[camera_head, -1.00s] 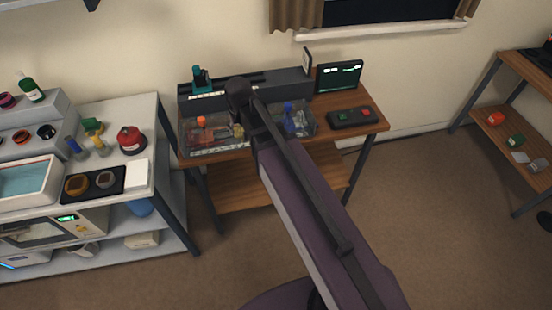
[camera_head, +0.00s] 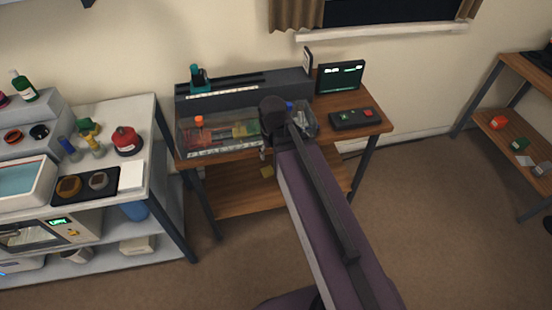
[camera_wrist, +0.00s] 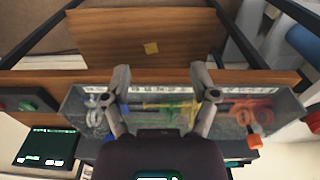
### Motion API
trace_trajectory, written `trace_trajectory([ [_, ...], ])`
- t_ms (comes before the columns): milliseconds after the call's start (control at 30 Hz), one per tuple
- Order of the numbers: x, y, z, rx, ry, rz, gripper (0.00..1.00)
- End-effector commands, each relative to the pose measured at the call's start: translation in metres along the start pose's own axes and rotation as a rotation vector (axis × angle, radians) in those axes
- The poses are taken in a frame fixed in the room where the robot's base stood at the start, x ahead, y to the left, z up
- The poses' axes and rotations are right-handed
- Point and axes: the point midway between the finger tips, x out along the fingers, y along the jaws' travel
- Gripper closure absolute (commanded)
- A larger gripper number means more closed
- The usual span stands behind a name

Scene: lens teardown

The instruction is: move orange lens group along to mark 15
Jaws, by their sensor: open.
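The orange lens group (camera_head: 199,122) shows at the left end of a clear case on the wooden bench. In the wrist view its orange knob (camera_wrist: 254,141) is at the right, outside my fingers. The clear case (camera_wrist: 288,103) also holds green, yellow and blue parts. A white number strip (camera_head: 222,151) runs along its front edge; I cannot read mark 15. My gripper (camera_wrist: 160,72) is open, with one finger on each side of the case's middle and nothing clearly held. In the head view my gripper (camera_head: 265,152) is mostly hidden by my arm.
A dark rail unit with a teal part (camera_head: 198,78) stands behind the case. A monitor (camera_head: 340,76) and a black button box (camera_head: 355,118) are to its right. A small yellow square (camera_wrist: 151,48) lies on the lower shelf. A white workbench is at the left.

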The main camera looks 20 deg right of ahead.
Motion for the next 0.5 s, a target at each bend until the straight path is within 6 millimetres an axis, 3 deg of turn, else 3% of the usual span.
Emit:
trace_trajectory([
  [200,0.0051,0.0066,0.0110,0.009,-0.017,-0.001,0.24],
  [500,0.0050,0.0073,0.0119,0.010,-0.020,-0.001,0.24],
])
